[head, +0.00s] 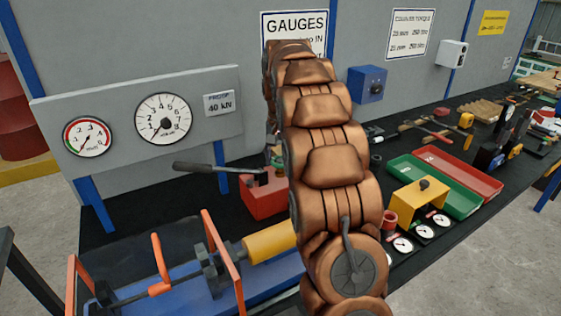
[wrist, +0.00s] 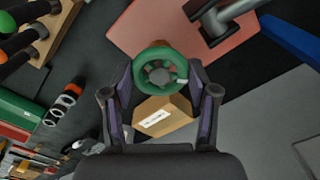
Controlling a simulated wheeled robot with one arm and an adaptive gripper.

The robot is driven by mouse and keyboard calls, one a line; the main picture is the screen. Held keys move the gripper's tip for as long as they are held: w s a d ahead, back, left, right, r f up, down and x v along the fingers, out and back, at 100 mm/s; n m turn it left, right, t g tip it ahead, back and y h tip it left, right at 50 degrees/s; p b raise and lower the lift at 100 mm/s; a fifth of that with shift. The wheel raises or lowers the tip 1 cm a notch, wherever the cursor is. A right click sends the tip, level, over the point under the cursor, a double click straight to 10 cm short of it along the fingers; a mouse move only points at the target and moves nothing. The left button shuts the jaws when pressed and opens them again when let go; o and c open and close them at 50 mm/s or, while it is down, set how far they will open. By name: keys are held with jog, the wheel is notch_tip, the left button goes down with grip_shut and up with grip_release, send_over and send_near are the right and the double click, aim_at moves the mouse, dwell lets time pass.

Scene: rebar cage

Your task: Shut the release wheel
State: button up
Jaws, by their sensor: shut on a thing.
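The release wheel is a green round handwheel with a dark hub (wrist: 158,56). It stands by the red pump block, which shows in the wrist view (wrist: 138,22) and in the head view (head: 259,200). My gripper (wrist: 160,74) has a finger on each side of the wheel and is shut on its rim. In the head view my copper-coloured arm hides my gripper and most of the wheel; only a sliver of green shows beside the arm.
The pump's grey lever (head: 205,167) points left. A small cardboard box (wrist: 163,117) lies just below the wheel in the wrist view. A gauge panel (head: 100,165) stands behind. A yellow cylinder (head: 268,243) is in front. Green (head: 445,197) and red trays lie right.

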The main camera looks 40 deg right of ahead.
jog(key=m+b, duration=0.1)
jog(key=m, duration=0.2)
jog(key=shift+f+m, duration=0.1)
jog(key=shift+m, duration=0.2)
jog(key=shift+d+m+b, duration=0.1)
jog(key=shift+m+b, duration=0.35)
jog(key=shift+m, duration=1.55)
jog(key=o, duration=1.2)
jog(key=shift+c, duration=0.2)
